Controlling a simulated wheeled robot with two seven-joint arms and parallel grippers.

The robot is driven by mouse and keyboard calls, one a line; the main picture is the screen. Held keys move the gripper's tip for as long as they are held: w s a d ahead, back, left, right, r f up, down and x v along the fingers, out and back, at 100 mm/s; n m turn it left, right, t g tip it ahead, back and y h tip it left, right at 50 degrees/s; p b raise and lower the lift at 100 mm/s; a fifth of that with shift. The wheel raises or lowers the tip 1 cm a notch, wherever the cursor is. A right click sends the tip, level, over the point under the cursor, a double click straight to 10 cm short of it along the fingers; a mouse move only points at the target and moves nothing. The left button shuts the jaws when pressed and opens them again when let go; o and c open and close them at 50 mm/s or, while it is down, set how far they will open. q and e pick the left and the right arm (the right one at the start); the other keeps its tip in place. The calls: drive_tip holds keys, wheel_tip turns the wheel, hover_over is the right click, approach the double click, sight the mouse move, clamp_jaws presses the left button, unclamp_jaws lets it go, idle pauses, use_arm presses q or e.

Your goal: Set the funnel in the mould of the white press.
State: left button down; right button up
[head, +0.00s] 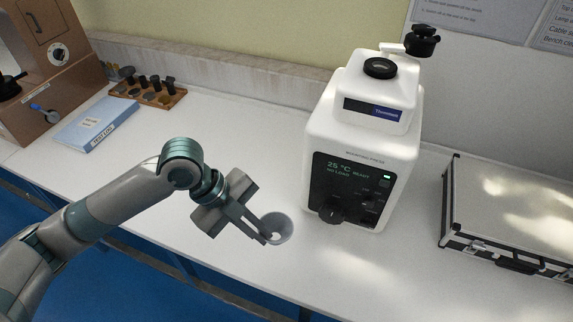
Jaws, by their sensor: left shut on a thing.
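The white press (350,140) stands on the bench right of centre, with a dark control panel and a lit display on its front. Its mould opening (380,68) shows as a dark ring on top, and a black-knobbed lid (422,42) is swung out to the back right. The funnel (283,229) is a small grey cone in front and left of the press. My left gripper (268,236) is shut on the funnel at its near left side. I cannot tell whether the funnel touches the bench. My right gripper is not in view.
A silver case (510,215) with black edges lies at the right. A blue-white binder (98,122), a wooden rack (150,95) of dark pieces and a brown machine (45,70) are at the back left. The bench between binder and press is clear.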

use_arm(q)
drive_tip(key=w+a+r+n+t+y, duration=0.2)
drive_tip(key=a+r+n+y, duration=0.3)
drive_tip(key=n, duration=0.9)
drive_tip(key=w+a+r+n+t+y, duration=0.2)
drive_tip(key=w+a+r+n+y, duration=0.2)
drive_tip(key=n, duration=0.9)
drive_tip(key=a+r+y, duration=0.1)
drive_tip(key=a+r, duration=0.2)
drive_tip(key=a, duration=0.1)
drive_tip(key=shift+w+a+r+n+b, duration=0.2)
drive_tip(key=shift+w+n+b, duration=0.1)
drive_tip(key=shift+n, duration=0.1)
